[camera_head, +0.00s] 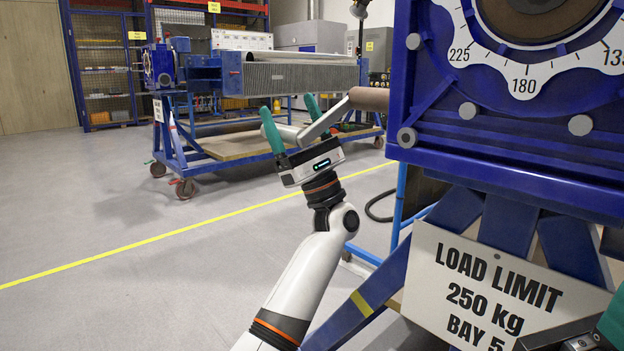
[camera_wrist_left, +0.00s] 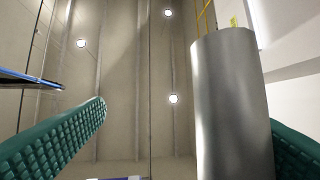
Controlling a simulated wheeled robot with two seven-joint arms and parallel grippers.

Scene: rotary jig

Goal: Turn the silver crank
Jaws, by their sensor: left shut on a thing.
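The silver crank has a flat, light-coloured arm (camera_head: 325,119) running down and left from a brown hub (camera_head: 369,99) on the left side of the blue jig. Its short round handle (camera_head: 287,132) lies between the teal fingers of my left gripper (camera_head: 289,105), which is shut on it. In the left wrist view the handle is a large silver cylinder (camera_wrist_left: 232,105) close to the right finger. A gap shows there between it and the left finger (camera_wrist_left: 60,140). Part of my right gripper (camera_head: 606,325) shows at the lower right corner; its jaws are mostly cut off.
The blue jig (camera_head: 500,145) with its degree dial (camera_head: 525,75) fills the right side. A load limit sign (camera_head: 495,290) hangs below it. A blue wheeled cart (camera_head: 205,165) stands behind. Open grey floor (camera_head: 110,225) with a yellow line lies to the left.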

